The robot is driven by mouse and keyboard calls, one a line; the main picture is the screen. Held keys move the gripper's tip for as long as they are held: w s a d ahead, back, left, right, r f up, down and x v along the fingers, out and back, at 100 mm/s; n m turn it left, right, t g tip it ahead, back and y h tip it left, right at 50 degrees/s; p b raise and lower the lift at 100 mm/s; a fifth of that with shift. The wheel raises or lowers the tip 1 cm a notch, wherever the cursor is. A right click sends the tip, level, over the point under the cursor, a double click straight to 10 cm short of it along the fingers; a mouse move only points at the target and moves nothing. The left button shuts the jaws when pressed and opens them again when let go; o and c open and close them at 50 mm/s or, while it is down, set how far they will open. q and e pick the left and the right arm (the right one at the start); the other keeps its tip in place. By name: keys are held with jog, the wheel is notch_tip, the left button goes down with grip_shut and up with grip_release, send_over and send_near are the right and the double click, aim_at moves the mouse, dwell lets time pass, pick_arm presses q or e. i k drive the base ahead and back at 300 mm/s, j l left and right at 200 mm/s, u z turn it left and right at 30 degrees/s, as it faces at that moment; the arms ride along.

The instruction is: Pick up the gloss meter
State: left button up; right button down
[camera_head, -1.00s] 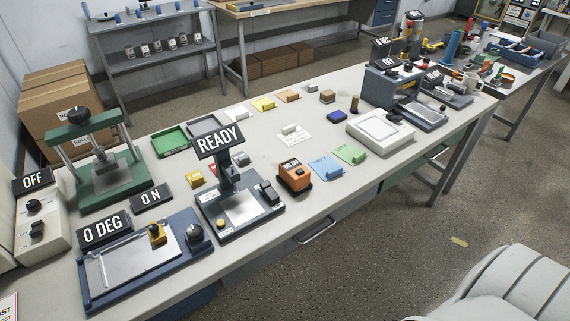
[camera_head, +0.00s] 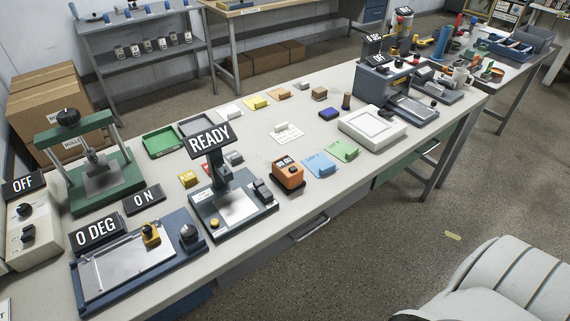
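An orange box-shaped meter (camera_head: 288,174) with a small dark display on top stands near the front edge of the long bench, around its middle. It looks like the gloss meter, though its display text is too small to read surely. A blue card (camera_head: 319,166) lies just right of it, and the stand with the READY sign (camera_head: 210,138) is on its left. Neither of my grippers shows in the head view, and nothing touches the meter.
A blue plate device (camera_head: 140,262) and a green press (camera_head: 95,170) fill the bench's left end. A white tray-like device (camera_head: 373,128) and a grey-blue machine (camera_head: 385,83) stand farther right. A green card (camera_head: 345,151) lies near the front edge. Open floor (camera_head: 400,235) lies before the bench.

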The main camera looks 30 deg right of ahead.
aim_at(287, 171)
jog(key=z, duration=1.45)
